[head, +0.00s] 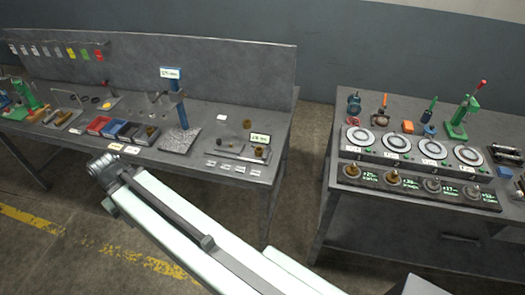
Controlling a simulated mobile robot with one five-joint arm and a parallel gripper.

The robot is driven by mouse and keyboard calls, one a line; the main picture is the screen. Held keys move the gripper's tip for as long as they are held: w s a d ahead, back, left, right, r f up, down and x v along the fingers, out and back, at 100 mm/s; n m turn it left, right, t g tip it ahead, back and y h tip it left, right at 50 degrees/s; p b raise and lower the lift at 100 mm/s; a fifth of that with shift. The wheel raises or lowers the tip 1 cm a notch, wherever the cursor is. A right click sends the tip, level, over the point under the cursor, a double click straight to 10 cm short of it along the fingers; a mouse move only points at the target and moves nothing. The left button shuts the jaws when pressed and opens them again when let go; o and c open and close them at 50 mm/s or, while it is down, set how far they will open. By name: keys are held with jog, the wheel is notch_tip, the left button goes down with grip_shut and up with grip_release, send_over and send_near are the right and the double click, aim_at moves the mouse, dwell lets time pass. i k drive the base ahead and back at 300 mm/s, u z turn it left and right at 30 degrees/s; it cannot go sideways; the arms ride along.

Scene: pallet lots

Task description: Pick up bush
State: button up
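Small brass-brown bushes show in several places. One bush (261,152) is near the right end of the left bench, beside a small green-lit display. Another small brown piece (246,124) is just behind it. On the right bench, brown bush-like pieces (351,170) and (392,178) sit on a dark labelled strip, with greyer ones to their right. Which bush the task means cannot be told. My arm reaches up from the bottom right, and its end, my gripper (103,166), is in front of the left bench, apart from the bushes. Its fingers are too unclear to read.
The left bench (205,169) carries a blue-posted stand (178,105), red, blue and dark bins (115,129) and small fixtures. The right bench (345,220) carries round dials (361,137) and a green press (463,115). A floor gap separates the benches.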

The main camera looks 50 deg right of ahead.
aim_at(258, 150)
jog(key=u, duration=0.1)
jog(key=i, duration=0.9)
jog(key=z, duration=0.1)
